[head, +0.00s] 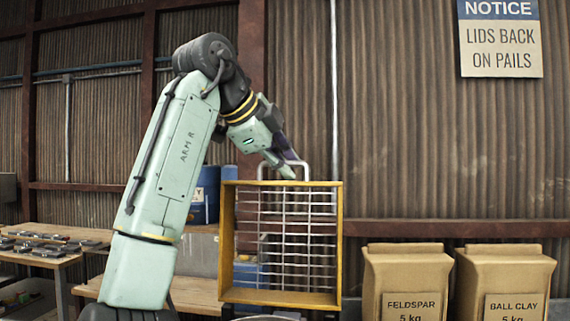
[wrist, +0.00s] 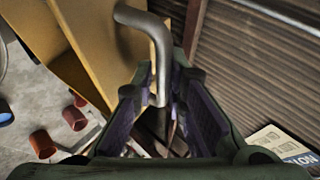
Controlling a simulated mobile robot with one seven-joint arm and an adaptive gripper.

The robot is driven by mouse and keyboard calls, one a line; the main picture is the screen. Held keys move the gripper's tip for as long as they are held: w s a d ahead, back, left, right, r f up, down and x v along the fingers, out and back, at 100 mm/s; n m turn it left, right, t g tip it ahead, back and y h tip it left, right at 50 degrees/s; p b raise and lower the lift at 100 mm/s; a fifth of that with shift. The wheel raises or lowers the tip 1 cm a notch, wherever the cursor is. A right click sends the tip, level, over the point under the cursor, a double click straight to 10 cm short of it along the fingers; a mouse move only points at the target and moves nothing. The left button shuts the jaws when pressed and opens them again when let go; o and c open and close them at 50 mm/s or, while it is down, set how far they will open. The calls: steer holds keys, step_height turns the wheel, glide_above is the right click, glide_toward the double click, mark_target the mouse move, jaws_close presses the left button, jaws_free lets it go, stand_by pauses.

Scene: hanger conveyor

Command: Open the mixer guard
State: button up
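The mixer guard is a yellow frame (head: 228,245) with a metal wire grille, standing about upright in the middle of the head view. A grey bar handle (head: 262,170) rises from its top edge. My gripper (head: 288,168) is at this handle, pointing down to the right. In the wrist view, the bent handle (wrist: 152,28) runs down between the two fingers of my gripper (wrist: 162,75). The fingers look apart, with gaps beside the bar. The yellow frame (wrist: 88,50) shows to the left of the fingers. The mixer below the guard is mostly out of view.
A feldspar bag (head: 405,275) and a ball clay bag (head: 503,275) stand at the right. A blue container (head: 207,195) stands behind the guard. A bench with small parts (head: 45,245) is at the left. A corrugated wall (head: 420,130) with a notice sign (head: 500,40) is behind.

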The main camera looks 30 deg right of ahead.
steer(key=shift+o, duration=0.4)
steer(key=v, duration=0.7)
steer(key=shift+a+r, duration=0.15)
steer(key=shift+r, duration=0.05)
steer(key=shift+s, duration=0.1)
